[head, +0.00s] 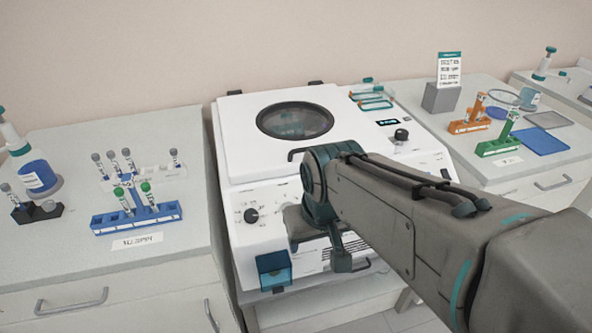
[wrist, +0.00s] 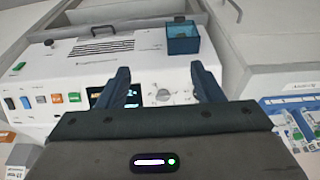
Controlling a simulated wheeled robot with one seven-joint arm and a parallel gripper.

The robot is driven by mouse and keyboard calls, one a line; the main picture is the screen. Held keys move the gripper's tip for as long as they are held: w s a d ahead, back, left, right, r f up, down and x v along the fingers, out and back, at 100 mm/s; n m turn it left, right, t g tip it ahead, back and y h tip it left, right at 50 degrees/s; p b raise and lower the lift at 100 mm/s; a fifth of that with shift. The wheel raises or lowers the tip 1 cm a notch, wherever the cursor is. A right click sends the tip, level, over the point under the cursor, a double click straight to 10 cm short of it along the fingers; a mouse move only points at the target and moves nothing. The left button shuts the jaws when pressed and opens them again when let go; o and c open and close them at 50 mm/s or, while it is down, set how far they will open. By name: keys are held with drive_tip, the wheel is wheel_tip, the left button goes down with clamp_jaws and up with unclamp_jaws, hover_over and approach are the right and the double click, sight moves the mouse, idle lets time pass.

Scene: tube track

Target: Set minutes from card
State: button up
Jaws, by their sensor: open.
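The card (head: 450,68) stands in a grey block on the right bench; its print is too small to read. The white centrifuge (head: 240,168) stands in the middle, its round-windowed lid down. A dark dial (head: 251,215) with marks around it sits on the front panel's left; the wrist view shows a grey knob (wrist: 163,96) there. My gripper (wrist: 160,68) is open and empty, its fingers spread before the panel either side of that knob, without clear contact. A small display (wrist: 103,97) is partly behind one finger. My arm hides much of the panel in the head view.
A blue box (head: 274,270) hangs low on the centrifuge's front. Another knob (head: 401,134) and a lit display (head: 388,122) are on its top right. Blue tube racks (head: 110,223) stand on the left bench; orange (head: 462,127) and green (head: 492,147) racks on the right.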

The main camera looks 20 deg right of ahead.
drive_tip(key=w+n+t+b, duration=0.15)
drive_tip(key=w+b, duration=0.35)
drive_tip(key=w, duration=1)
drive_tip(key=x, duration=0.4)
drive_tip(key=b+x, duration=0.1)
drive_tip(key=x, duration=0.7)
drive_tip(key=shift+w+d+f, duration=0.1)
drive_tip(key=shift+d+f, duration=0.3)
drive_tip(key=c, duration=1)
